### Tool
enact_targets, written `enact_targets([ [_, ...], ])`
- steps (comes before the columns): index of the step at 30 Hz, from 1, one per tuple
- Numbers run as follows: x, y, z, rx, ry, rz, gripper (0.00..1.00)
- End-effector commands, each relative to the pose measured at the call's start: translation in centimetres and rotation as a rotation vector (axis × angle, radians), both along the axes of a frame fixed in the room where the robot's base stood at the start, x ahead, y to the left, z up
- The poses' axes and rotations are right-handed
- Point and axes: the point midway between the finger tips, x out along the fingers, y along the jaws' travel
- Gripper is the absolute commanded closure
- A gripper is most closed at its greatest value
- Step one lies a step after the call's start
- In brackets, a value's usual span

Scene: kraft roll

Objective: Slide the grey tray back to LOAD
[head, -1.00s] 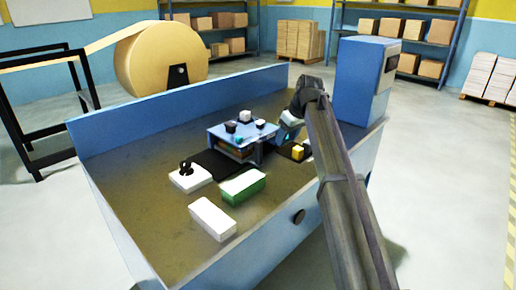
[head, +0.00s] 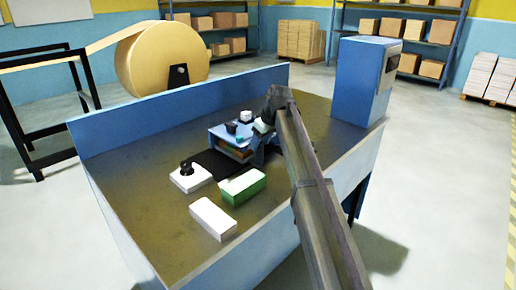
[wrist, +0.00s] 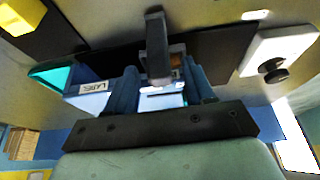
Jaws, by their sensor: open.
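My gripper (head: 262,145) is low over the bench, close against the right side of a small blue stand (head: 222,136). In the wrist view my gripper (wrist: 161,84) shows two blue fingers spread apart. A dark grey upright bar (wrist: 156,40) shows between and beyond them; I cannot tell whether it is part of the grey tray or whether the fingers touch it. A dark strip (head: 207,163) runs under the stand; it also shows in the wrist view (wrist: 215,50). The stand's label (wrist: 93,87) is upside down and not clearly readable. No tray is clearly visible in the head view.
Small items sit on the stand, including a white block (head: 246,115). A white block with a black knob (head: 191,178), a green box (head: 243,186) and a white box (head: 213,217) stand nearer. A yellow block (wrist: 22,15) lies beside the strip. A blue cabinet (head: 361,84) stands right.

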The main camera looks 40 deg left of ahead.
Motion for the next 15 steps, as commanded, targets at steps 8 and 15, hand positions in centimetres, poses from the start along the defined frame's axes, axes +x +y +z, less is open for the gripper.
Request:
enact_targets([
  [8, 0.0, 1.2, -2.8, -0.001, 0.000, 0.000, 0.47],
  [15, 0.0, 1.4, -3.3, 0.000, 0.000, 0.000, 0.47],
])
